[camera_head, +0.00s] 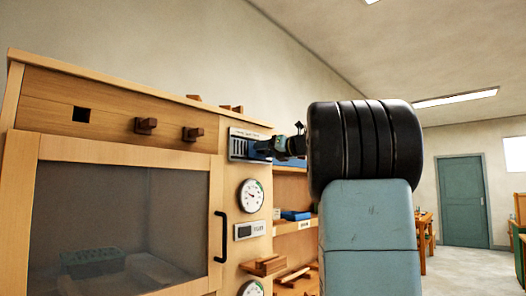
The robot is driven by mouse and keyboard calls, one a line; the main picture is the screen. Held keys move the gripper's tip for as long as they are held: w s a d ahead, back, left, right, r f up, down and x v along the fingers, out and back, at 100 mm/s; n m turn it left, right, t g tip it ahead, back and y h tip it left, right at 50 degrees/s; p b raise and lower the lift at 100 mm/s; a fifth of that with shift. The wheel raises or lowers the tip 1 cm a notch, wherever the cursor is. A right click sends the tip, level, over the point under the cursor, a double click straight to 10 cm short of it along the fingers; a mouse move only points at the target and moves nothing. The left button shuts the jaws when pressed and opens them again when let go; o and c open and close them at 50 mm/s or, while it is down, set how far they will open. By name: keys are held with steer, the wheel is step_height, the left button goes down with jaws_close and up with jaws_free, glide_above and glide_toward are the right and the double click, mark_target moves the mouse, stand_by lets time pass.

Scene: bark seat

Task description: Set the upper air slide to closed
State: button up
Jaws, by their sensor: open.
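The upper air slide (238,147) is a grille with dark vertical slots in a pale metal plate, high on the wooden cabinet's right-hand panel. A line of small lettering runs along the plate's top, too small to read. My gripper (262,150) is at the right side of the grille and covers part of it. The gripper is open. The picture is too small to tell whether its fingers touch the slide. The slide's handle is not clear to see, and its setting cannot be told.
A round dial (250,196) and a small display (249,230) sit below the grille. The glazed door (120,220) has a black handle (221,236). Shelves (290,228) stand to the right. My arm hides the middle right.

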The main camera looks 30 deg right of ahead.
jaws_close()
stand_by(0.5)
